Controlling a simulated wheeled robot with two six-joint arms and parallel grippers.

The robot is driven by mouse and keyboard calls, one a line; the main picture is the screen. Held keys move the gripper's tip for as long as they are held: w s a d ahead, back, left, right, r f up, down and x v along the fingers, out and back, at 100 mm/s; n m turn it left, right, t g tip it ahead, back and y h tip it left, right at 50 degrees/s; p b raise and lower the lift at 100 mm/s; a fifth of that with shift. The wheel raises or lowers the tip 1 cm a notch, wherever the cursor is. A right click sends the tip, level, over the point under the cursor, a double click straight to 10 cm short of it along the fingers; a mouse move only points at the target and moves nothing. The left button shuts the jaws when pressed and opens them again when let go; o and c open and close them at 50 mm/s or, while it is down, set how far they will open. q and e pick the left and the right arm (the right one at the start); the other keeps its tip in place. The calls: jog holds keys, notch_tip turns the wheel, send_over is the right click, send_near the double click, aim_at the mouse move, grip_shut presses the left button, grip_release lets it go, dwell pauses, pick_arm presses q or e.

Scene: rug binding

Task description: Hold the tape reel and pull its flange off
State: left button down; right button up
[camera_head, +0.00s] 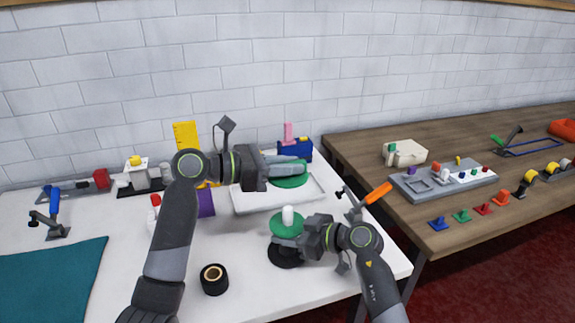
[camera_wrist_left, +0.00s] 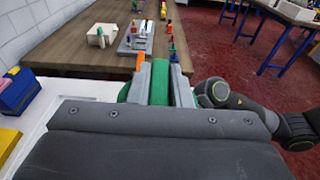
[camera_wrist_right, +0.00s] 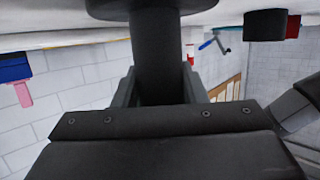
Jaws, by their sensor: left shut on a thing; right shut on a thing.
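The tape reel stands on the white table, with a green disc (camera_head: 283,229) and an upright white core (camera_head: 288,215) above a wide black base (camera_head: 284,257). My right gripper (camera_head: 300,240) is shut on the reel's black column (camera_wrist_right: 158,60) between disc and base. My left gripper (camera_head: 302,168) is shut on a green flange (camera_head: 290,182), whose green grip part (camera_wrist_left: 159,82) shows between the fingers in the left wrist view. This flange is apart from the reel, behind and above it, over a white tray. The fingers hide part of the column.
The white tray (camera_head: 254,207) lies behind the reel. A black tape roll (camera_head: 214,279) lies at front left, a teal mat (camera_head: 50,283) further left. An orange-handled tool (camera_head: 376,194) is at the right edge. A blue box (camera_head: 296,150) stands behind.

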jog(key=o, duration=1.2)
jog(key=shift+o, duration=0.2)
jog(key=shift+d, duration=0.1)
